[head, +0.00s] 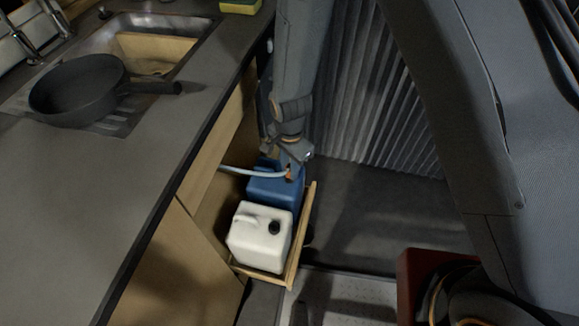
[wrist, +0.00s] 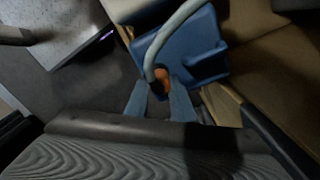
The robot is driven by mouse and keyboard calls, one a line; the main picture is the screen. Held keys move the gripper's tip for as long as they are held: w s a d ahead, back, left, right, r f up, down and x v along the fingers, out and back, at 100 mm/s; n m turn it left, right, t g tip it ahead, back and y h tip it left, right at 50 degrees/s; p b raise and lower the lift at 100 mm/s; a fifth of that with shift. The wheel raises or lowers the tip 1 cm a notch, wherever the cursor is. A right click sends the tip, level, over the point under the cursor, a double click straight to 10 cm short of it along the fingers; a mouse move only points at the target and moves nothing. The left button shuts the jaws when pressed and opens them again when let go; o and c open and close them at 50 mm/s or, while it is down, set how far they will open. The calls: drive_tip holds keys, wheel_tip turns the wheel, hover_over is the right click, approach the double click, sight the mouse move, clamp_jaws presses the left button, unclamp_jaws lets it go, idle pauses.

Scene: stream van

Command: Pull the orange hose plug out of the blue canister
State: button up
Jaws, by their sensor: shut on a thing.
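The blue canister (head: 270,189) stands in an open wooden drawer under the counter, behind a white canister. It also shows in the wrist view (wrist: 198,45). The orange hose plug (wrist: 161,76) shows at the canister's top, with a pale hose (wrist: 165,32) curving away from it. In the head view the plug (head: 289,176) is a small orange spot below my gripper (head: 288,170). My gripper points down over the canister and is shut on the plug, one finger on each side in the wrist view (wrist: 160,90). I cannot tell whether the plug is seated in the opening.
The white canister (head: 258,237) with a black cap stands in front in the drawer (head: 297,243). The counter (head: 110,185) edge runs close on the left, with a black pan (head: 77,91) by the sink. Open floor (head: 370,220) lies right of the drawer. A pleated curtain (head: 370,90) hangs behind.

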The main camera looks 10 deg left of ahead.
clamp_jaws()
drive_tip(key=shift+r+p, duration=1.5)
drive_tip(key=shift+r, duration=0.15)
drive_tip(key=shift+r+p, duration=1.3)
drive_tip(key=shift+r, duration=0.15)
